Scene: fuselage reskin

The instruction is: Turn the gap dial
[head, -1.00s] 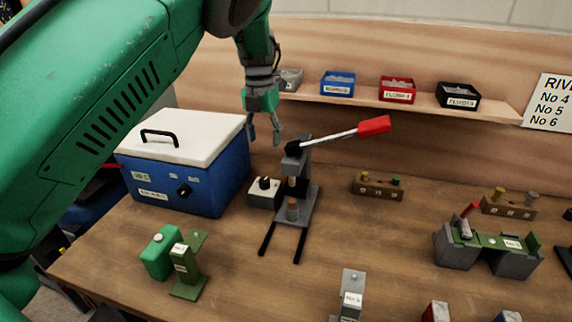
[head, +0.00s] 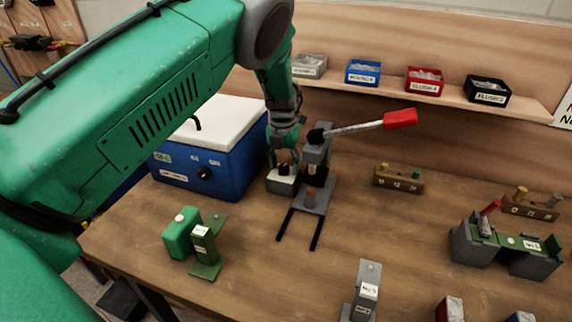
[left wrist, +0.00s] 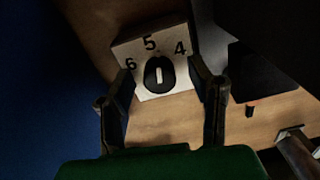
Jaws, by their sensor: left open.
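The gap dial (left wrist: 159,76) is a black knob with a white line on a pale plate marked 6, 5 and 4. In the left wrist view its line points up towards the 5. In the head view the dial box (head: 282,182) stands beside the lever press (head: 314,165), partly hidden by my gripper. My left gripper (head: 284,160) is at the dial, coming from above. In the left wrist view my left gripper's fingers (left wrist: 164,98) are open, one on each side of the knob, with a gap to it. My right gripper is not in view.
A blue cooler (head: 222,163) with a white lid stands close on the left. The press's red-handled lever (head: 399,119) sticks out to the right. A green fixture (head: 203,246) stands at front left. A shelf (head: 440,98) of small bins runs behind.

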